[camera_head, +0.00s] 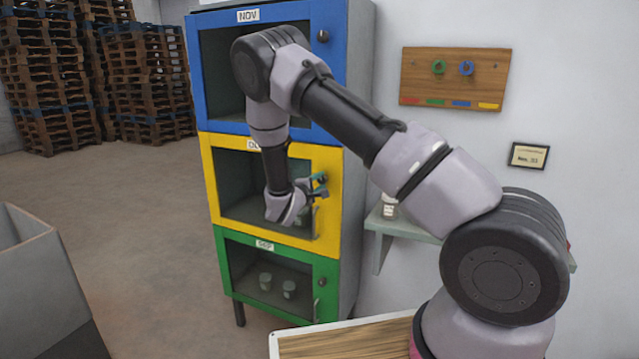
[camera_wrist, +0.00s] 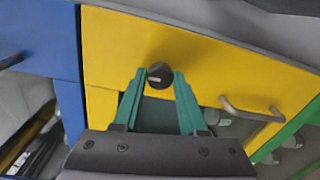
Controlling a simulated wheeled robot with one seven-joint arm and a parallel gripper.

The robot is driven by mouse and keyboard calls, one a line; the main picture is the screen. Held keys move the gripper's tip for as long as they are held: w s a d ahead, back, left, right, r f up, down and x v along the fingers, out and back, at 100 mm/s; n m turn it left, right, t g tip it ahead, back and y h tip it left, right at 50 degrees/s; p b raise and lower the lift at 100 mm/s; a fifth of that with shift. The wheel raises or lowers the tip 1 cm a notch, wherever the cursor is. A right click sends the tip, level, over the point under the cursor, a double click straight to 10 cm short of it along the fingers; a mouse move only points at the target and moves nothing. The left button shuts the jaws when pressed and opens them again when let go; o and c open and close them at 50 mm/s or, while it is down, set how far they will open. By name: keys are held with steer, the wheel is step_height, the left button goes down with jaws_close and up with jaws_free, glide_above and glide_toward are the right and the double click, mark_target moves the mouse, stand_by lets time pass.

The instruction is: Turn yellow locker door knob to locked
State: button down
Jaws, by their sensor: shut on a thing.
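The yellow locker door (camera_head: 327,190) is the middle one of three stacked lockers and looks closed. Its knob (camera_wrist: 159,75) is round and black with a pale mark on its face. In the wrist view my gripper (camera_wrist: 159,80) has its two green fingers on either side of the knob, shut on it. In the head view my gripper (camera_head: 318,185) is at the upper right part of the yellow door and covers the knob. A grey bar handle (camera_wrist: 252,110) sits on the same door, apart from my fingers.
The blue locker (camera_head: 335,90) is above and the green locker (camera_head: 325,280) below, with small jars behind its window. A wooden key board (camera_head: 455,62) hangs on the wall. A shelf (camera_head: 402,227) juts out right of the lockers. A grey bin (camera_head: 35,280) stands at left.

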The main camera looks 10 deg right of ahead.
stand_by(0.5)
steer(key=shift+c, duration=2.3)
jaws_free()
steer(key=v, duration=1)
steer(key=shift+s+a, duration=0.2)
steer(key=shift+s, duration=0.1)
steer(key=shift+f, duration=0.1)
